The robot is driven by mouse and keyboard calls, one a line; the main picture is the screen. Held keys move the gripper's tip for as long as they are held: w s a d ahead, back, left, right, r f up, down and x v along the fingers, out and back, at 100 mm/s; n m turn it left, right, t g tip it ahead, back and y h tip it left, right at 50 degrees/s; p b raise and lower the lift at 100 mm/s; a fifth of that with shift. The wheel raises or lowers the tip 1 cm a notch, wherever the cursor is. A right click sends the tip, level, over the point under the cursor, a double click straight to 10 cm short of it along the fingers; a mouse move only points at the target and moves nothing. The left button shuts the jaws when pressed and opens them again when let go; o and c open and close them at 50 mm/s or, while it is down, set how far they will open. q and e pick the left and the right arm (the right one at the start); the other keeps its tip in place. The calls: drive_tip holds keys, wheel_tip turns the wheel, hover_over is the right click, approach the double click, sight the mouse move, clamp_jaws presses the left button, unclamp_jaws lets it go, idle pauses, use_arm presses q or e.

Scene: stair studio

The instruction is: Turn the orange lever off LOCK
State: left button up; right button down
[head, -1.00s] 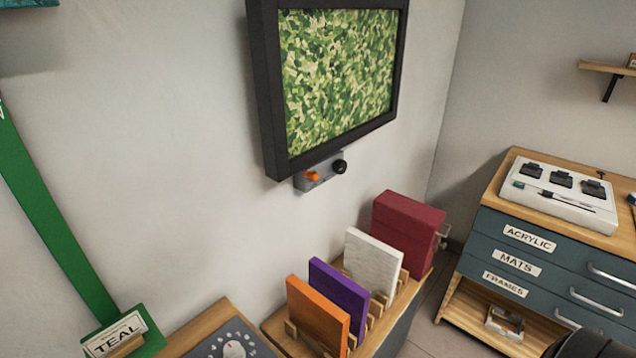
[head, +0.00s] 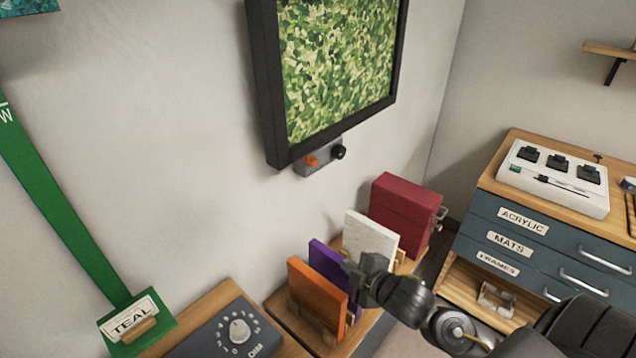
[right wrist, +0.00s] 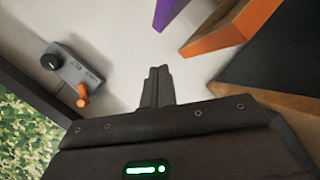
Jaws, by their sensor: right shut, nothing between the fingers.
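The orange lever (head: 311,161) sits on a small grey plate (head: 327,160) fixed to the wall under the framed green picture (head: 338,70). A black knob (head: 339,152) is on the same plate, to the right of the lever. In the right wrist view the lever (right wrist: 82,95) and the black knob (right wrist: 50,62) show at the left, apart from my fingers. My right gripper (head: 358,268) is shut and empty, in front of the purple panel and below the lever; its fingers (right wrist: 158,85) show together in the wrist view. Lettering on the plate is too small to read. My left gripper is not in view.
A rack holds an orange panel (head: 317,292), a purple panel (head: 327,262) and a white panel (head: 371,238), with a red box (head: 405,215) behind. A dial box (head: 228,335) stands at lower left. A drawer cabinet (head: 551,232) is at right.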

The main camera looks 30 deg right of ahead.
sight(314, 162)
drive_tip(key=w+r+n+t+y, duration=0.2)
drive_tip(key=r+n, duration=0.3)
drive_tip(key=r, duration=0.3)
drive_tip(key=w+r+n+t+y, duration=0.2)
drive_tip(key=r+n, duration=0.3)
drive_tip(key=r, duration=0.3)
drive_tip(key=shift+w+d+n+y, duration=0.3)
drive_tip(key=shift+w+n+y, duration=0.15)
drive_tip(key=shift+w, duration=0.45)
drive_tip(key=w+p, duration=0.5)
drive_tip(key=w, duration=0.6)
drive_tip(key=shift+w+r+p, duration=0.3)
drive_tip(key=shift+r+p, duration=0.05)
drive_tip(key=shift+r, duration=0.05)
